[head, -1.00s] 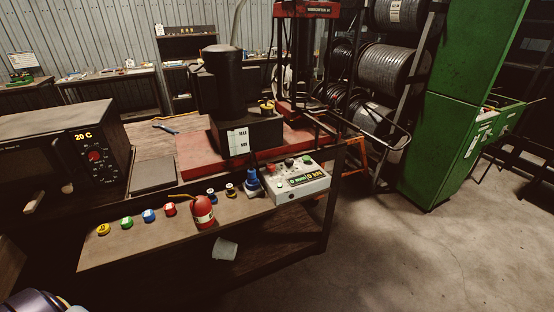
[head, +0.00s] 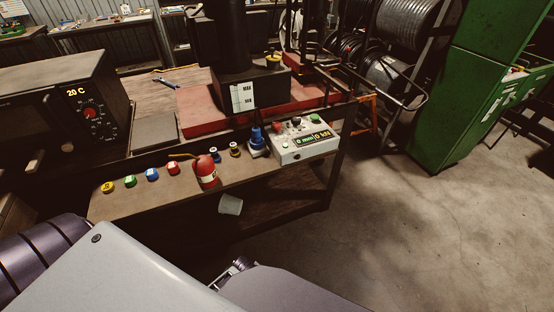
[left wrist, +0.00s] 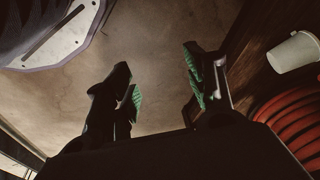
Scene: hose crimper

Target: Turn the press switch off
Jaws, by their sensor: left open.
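The press control box (head: 303,147) sits at the right end of the bench's front ledge in the head view. It is pale grey, with a lit display reading 0 mm and 0 kN. Red, black and green controls stand on its top, and a small dark knob is on its front face. I cannot tell the switch's position. My left gripper shows in the left wrist view (left wrist: 160,68), open and empty, with green pads, over bare floor. It is apart from the box. My right gripper is not in view.
A red bottle (head: 206,172), a blue fitting (head: 257,140) and several coloured caps line the ledge (head: 135,203). A white cup (head: 230,204) lies below it. The press's red base (head: 200,119) is behind. Floor to the right (head: 420,240) is clear.

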